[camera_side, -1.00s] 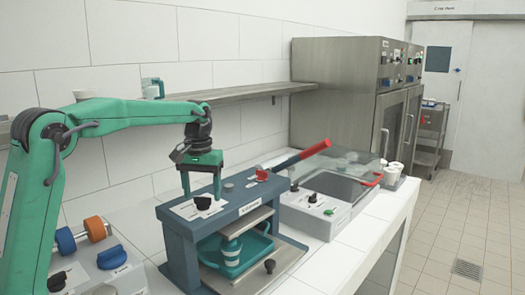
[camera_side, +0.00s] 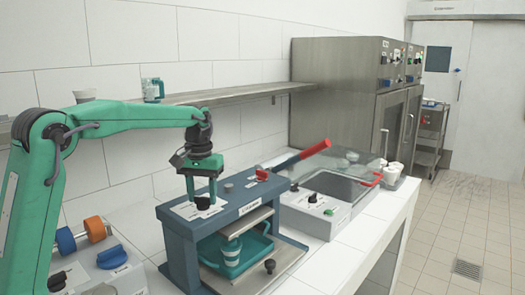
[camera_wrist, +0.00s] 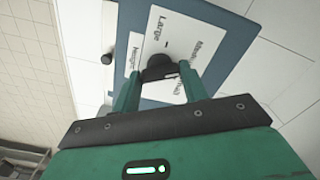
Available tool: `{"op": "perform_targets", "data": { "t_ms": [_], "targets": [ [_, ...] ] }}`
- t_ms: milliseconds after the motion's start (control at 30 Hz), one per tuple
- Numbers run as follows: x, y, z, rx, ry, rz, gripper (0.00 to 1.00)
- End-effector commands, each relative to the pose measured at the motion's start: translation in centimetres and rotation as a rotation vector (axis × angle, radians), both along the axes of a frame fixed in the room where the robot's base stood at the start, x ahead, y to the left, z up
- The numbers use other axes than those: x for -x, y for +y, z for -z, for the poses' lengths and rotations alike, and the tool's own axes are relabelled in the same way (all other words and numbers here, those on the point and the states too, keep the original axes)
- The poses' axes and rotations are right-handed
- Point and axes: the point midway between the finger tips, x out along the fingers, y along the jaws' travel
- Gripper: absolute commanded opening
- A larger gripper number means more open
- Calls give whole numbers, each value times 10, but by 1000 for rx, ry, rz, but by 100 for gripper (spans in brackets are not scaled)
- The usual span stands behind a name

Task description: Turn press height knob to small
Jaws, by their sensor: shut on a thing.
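The press (camera_side: 180,232) is a blue-grey machine on the white counter. Its black height knob (camera_side: 203,202) sits on a white label plate on the top left of the press. My green gripper (camera_side: 202,197) points down over the plate and is shut on the knob. In the wrist view the knob (camera_wrist: 158,66) shows between the two fingertips (camera_wrist: 158,76). The word "Large" is readable on the plate beside the knob; the other print is partly hidden by the fingers.
A red-handled lever (camera_side: 302,158) rises to the right of the press. A cup (camera_side: 231,251) stands in a teal tray under the press. A blue knob (camera_side: 111,257) is at the left. A shelf (camera_side: 235,94) runs along the wall behind.

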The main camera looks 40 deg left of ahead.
Motion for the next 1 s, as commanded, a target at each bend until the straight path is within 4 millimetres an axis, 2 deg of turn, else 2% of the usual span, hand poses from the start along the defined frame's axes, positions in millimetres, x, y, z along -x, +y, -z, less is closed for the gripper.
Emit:
{"op": "perform_targets", "data": {
  "t_ms": [367, 1000],
  "targets": [
    [0, 0, -1, 0, 0, 165, 21],
    [0, 0, -1, -1, -2, 742, 21]
  ]
}}
